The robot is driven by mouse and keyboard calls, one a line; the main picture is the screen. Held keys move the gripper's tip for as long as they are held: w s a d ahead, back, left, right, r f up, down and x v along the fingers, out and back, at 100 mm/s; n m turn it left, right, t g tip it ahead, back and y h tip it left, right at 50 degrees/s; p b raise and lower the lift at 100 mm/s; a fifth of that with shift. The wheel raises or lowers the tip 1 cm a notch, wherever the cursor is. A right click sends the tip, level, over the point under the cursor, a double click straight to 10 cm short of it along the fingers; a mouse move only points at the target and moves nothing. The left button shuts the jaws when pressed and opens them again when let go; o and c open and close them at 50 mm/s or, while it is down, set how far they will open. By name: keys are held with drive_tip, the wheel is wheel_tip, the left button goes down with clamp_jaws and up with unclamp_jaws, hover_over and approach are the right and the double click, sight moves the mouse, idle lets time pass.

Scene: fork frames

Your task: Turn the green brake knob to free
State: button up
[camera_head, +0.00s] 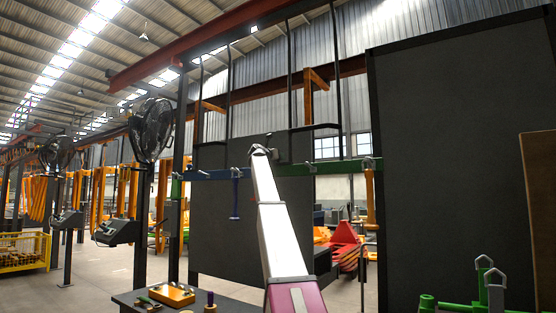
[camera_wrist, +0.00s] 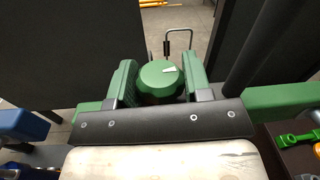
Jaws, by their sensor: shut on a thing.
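The green brake knob (camera_wrist: 160,82) is in the middle of the wrist view, round with a faceted rim. A short white mark on its top lies right of centre, toward the upper right. My gripper (camera_wrist: 158,68) has a green-looking finger on each side of the knob and is shut on it. The knob's underside is hidden. In the head view my arm reaches up to the green section of the crossbar (camera_head: 300,169); the knob and my fingers cannot be made out there. No label for free is readable.
A blue crossbar section (camera_head: 210,174) with a hanging blue handle (camera_head: 236,197) is to the left. Large dark panels (camera_head: 450,170) stand behind. A table with parts (camera_head: 175,294) and green fittings (camera_head: 485,290) are lower down.

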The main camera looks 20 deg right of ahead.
drive_tip(key=shift+m+g+h, duration=0.7)
drive_tip(key=shift+m+g, duration=0.3)
drive_tip(key=shift+g, duration=0.3)
drive_tip(key=o, duration=0.9)
drive_tip(key=v, duration=1)
drive_tip(key=shift+s+a, duration=0.2)
drive_tip(key=shift+a, duration=0.15)
drive_tip(key=shift+a, duration=0.1)
